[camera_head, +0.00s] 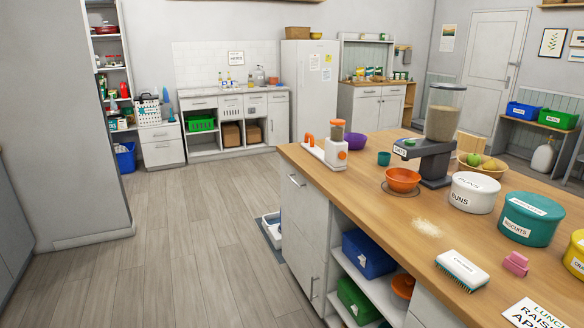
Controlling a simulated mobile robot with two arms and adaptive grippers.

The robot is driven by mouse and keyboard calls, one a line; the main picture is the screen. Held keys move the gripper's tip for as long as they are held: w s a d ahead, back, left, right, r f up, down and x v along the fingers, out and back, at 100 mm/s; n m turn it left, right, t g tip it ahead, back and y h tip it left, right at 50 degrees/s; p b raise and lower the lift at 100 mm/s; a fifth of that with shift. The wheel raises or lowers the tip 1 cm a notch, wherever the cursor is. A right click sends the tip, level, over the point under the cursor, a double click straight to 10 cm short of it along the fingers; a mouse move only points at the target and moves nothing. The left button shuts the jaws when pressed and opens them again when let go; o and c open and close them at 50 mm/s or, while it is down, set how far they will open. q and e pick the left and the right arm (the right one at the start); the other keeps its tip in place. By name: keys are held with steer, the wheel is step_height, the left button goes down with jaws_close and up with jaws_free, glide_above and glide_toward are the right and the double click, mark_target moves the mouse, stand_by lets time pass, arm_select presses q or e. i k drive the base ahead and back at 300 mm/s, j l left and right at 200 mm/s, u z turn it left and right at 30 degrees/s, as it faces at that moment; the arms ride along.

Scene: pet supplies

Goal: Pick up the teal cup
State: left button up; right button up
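The teal cup (384,158) is small and stands upright on the wooden top of the island counter (385,214). It is near the counter's far end, left of the dark dispenser stand and behind the orange bowl. Neither of my grippers shows in the head view.
Near the cup are an orange bowl (402,180), a purple bowl (355,141), a white-and-orange device (327,149) and a tall dispenser (438,130). A white tin (473,193) and teal tin (531,219) stand to the right. Floor left of the island (185,230) is clear.

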mark_target(384, 158)
steer(key=i+z, duration=0.3)
steer(key=i+j+z, duration=0.3)
steer(key=i, duration=0.15)
steer(key=i+j+z, duration=0.15)
steer(key=i+z, duration=0.15)
